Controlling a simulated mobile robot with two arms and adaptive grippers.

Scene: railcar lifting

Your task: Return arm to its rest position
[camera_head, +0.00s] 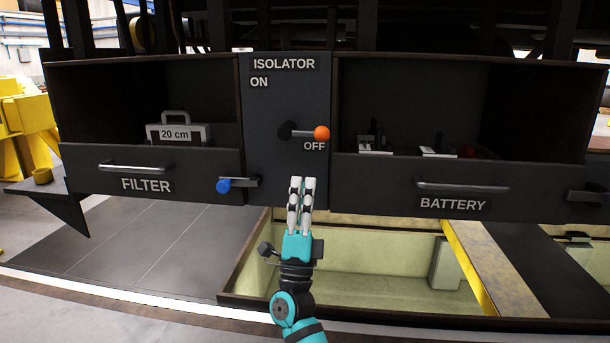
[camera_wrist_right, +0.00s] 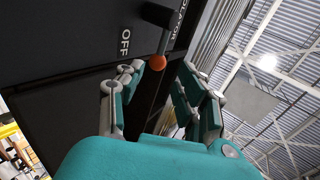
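My right gripper (camera_head: 302,183) is in front of the middle panel (camera_head: 262,175), below the isolator switch, with its fingers pointing up. Its two fingers stand a little apart with nothing between them; the gap also shows in the right wrist view (camera_wrist_right: 172,68). My left gripper is in neither view.
A filter drawer (camera_head: 150,172) with a blue knob (camera_head: 223,185) is at the left, under a grey "20 cm" case (camera_head: 179,132). A battery drawer (camera_head: 450,188) is at the right. An open pit (camera_head: 375,275) with a yellow beam (camera_head: 480,265) lies below.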

